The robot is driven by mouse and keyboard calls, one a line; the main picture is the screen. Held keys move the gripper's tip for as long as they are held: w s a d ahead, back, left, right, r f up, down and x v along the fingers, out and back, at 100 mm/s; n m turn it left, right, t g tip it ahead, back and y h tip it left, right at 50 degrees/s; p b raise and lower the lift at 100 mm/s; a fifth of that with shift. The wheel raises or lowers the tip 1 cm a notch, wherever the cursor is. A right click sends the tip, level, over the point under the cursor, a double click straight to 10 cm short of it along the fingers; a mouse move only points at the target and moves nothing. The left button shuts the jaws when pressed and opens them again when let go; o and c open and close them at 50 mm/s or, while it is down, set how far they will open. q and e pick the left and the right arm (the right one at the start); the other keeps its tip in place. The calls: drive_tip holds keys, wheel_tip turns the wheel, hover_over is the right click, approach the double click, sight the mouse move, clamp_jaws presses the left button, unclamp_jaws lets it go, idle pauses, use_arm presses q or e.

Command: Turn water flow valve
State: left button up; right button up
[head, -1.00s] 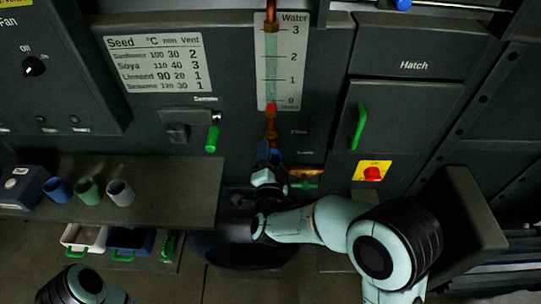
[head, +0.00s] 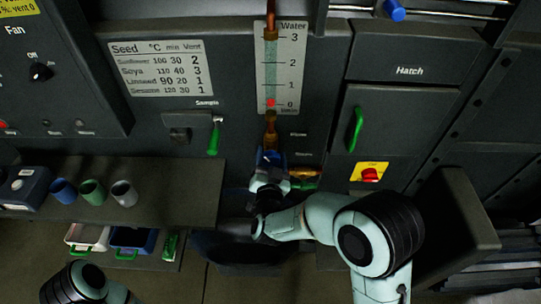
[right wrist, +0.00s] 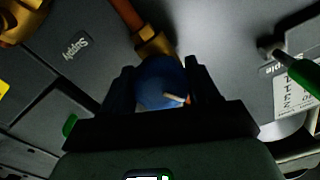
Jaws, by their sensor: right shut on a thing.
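The water valve is a round blue knob (right wrist: 158,80) with a pale pointer, below a brass fitting in the right wrist view. In the head view a small blue part of it (head: 270,157) shows under the brass fitting (head: 271,128). Above stands the water gauge (head: 283,65), marked 0 to 3, with a red float (head: 270,103) near the 0 mark. My right gripper (right wrist: 160,85) is shut on the knob, one dark finger on each side. In the head view the right gripper (head: 270,168) partly hides the knob. My left gripper is out of view; only part of its arm shows.
A shelf with blue, green and grey cups (head: 92,192) is at the left. A green sample handle (head: 213,138) is left of the gauge. A hatch with a green handle (head: 355,129) and a red knob on yellow (head: 370,172) are to the right.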

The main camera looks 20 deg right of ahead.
drive_tip(key=n+p, duration=0.2)
drive_tip(key=n, duration=0.2)
drive_tip(key=shift+n, duration=0.4)
drive_tip(key=n+p, duration=0.2)
drive_tip(key=n, duration=0.2)
drive_tip(key=shift+n, duration=0.3)
use_arm(q)
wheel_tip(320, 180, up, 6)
drive_tip(key=p, duration=0.2)
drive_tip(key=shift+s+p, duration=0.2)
drive_tip(key=shift+p, duration=0.15)
use_arm(e)
drive_tip(key=n, duration=0.5)
drive_tip(key=shift+f+n, duration=0.1)
drive_tip(key=shift+n, duration=0.3)
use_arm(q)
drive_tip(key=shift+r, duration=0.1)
use_arm(e)
drive_tip(key=o, duration=1)
drive_tip(key=shift+o, duration=0.2)
drive_tip(key=shift+s, duration=0.1)
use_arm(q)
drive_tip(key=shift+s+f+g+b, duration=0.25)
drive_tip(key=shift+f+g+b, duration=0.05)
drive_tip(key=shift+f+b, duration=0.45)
use_arm(e)
drive_tip(key=v, duration=1.3)
drive_tip(key=shift+s, duration=0.15)
